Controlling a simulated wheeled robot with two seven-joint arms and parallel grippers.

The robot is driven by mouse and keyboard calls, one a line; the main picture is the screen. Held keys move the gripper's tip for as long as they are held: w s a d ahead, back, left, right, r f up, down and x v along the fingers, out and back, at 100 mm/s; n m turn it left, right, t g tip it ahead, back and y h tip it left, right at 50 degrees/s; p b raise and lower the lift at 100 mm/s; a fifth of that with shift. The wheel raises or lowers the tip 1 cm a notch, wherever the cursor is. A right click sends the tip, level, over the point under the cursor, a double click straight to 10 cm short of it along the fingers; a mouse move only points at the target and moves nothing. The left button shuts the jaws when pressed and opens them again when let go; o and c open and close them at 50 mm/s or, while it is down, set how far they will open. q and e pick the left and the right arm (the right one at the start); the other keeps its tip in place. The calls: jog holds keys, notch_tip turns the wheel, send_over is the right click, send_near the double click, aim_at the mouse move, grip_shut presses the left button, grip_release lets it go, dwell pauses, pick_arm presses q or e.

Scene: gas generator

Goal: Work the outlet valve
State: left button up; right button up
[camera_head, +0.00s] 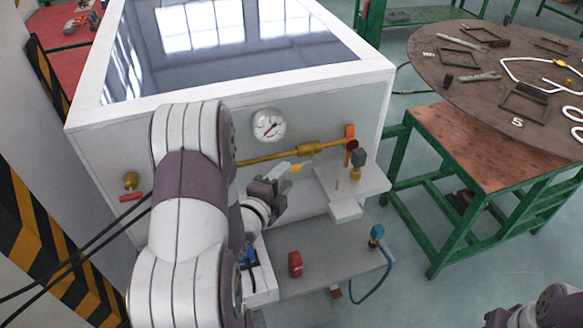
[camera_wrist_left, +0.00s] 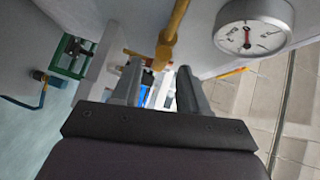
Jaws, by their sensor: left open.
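The white generator cabinet (camera_head: 200,130) has a brass pipe (camera_head: 262,157) running right along its front to an orange part (camera_head: 350,132) and a brass fitting with a dark top (camera_head: 357,158). A small brass valve with a red handle (camera_head: 130,184) is at the cabinet's left. The frames do not label the outlet valve. My left gripper (camera_head: 284,178) is open, just below the pipe; a small yellow piece (camera_head: 295,168) shows by its fingertips. In the left wrist view its fingers (camera_wrist_left: 158,88) are apart, with the brass pipe (camera_wrist_left: 174,35) just above them and nothing clearly held.
A pressure gauge (camera_head: 268,125) is above the pipe, close to my left gripper in the wrist view (camera_wrist_left: 254,27). The lower shelf (camera_head: 320,263) carries a red block (camera_head: 295,264) and a blue fitting with a hose (camera_head: 376,234). A round table (camera_head: 450,120) with parts stands right.

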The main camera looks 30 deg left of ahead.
aim_at(291, 172)
pick_arm(q)
jog(key=shift+w+a+f, duration=0.1)
jog(key=shift+w+f, duration=0.05)
jog(key=shift+w, duration=0.9)
jog(key=shift+w+a+f, duration=0.1)
jog(key=shift+w+f, duration=0.05)
jog(key=shift+w, duration=0.9)
grip_shut()
jog(key=shift+f+b, duration=0.35)
jog(key=shift+b, duration=0.2)
jog(key=shift+w+d+f+n+t+y+b, duration=0.15)
jog(key=shift+f+n+t+b, duration=0.55)
jog(key=shift+b, duration=1.8)
jog(key=shift+w+d+f+n+t+y+b, duration=0.15)
jog(key=shift+f+n+t+b, duration=0.55)
jog(key=shift+b, duration=1.85)
jog(key=shift+w+d+f+n+t+y+b, duration=0.2)
jog(key=shift+n+t+b, duration=0.95)
jog(key=shift+b, duration=1.35)
jog(key=shift+a, duration=0.1)
grip_release()
